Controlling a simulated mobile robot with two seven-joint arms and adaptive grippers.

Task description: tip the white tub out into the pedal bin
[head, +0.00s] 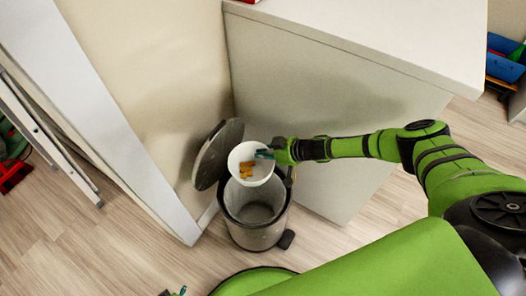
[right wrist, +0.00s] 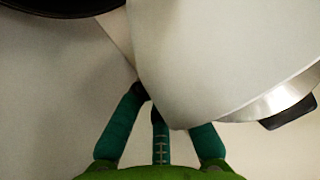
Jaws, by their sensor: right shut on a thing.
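The white tub (head: 258,172) is held above the mouth of the open pedal bin, with several orange-brown pieces (head: 246,171) inside it. The pedal bin (head: 256,232) is a grey metal cylinder on the floor. Its round lid (head: 214,156) stands raised at the left, and its inside looks empty from here. My right gripper (head: 270,153) is shut on the tub's rim at the right. In the right wrist view the tub's white wall (right wrist: 215,50) fills much of the picture above the green fingers (right wrist: 158,115). A small bit of my left gripper (head: 180,291) may show at the bottom edge.
A white cabinet or counter (head: 390,40) stands behind and right of the bin, and a beige panel (head: 150,70) stands to its left. A metal ladder-like frame (head: 60,150) is at the far left. The wooden floor (head: 110,240) at the lower left is clear.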

